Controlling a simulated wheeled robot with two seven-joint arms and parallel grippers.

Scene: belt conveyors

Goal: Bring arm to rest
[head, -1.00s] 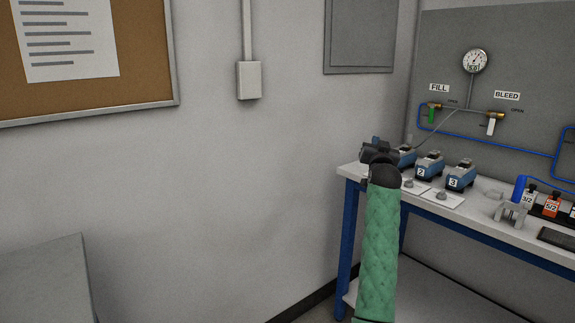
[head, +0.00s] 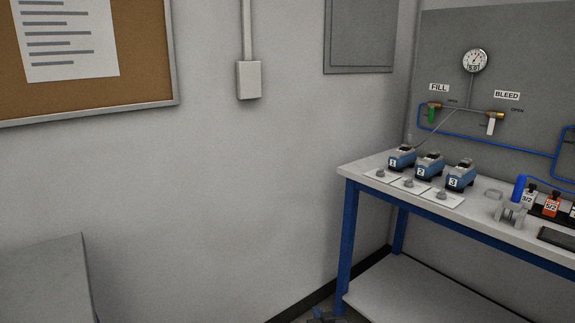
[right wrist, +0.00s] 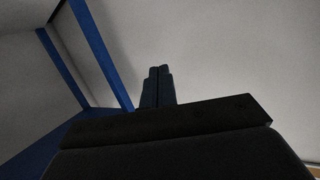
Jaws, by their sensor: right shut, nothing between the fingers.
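My right gripper (head: 322,314) shows only as a small dark piece at the bottom edge of the head view, low beside the bench's front leg. In the right wrist view its two dark fingers (right wrist: 158,72) are together, with nothing between them. They point at a bare pale wall. My left gripper is not in either view.
The workbench (head: 354,177) with blue legs (head: 345,245) stands at the right. A gauge panel (head: 440,55) rises behind. A grey surface (head: 45,280) is at lower left. The middle is clear.

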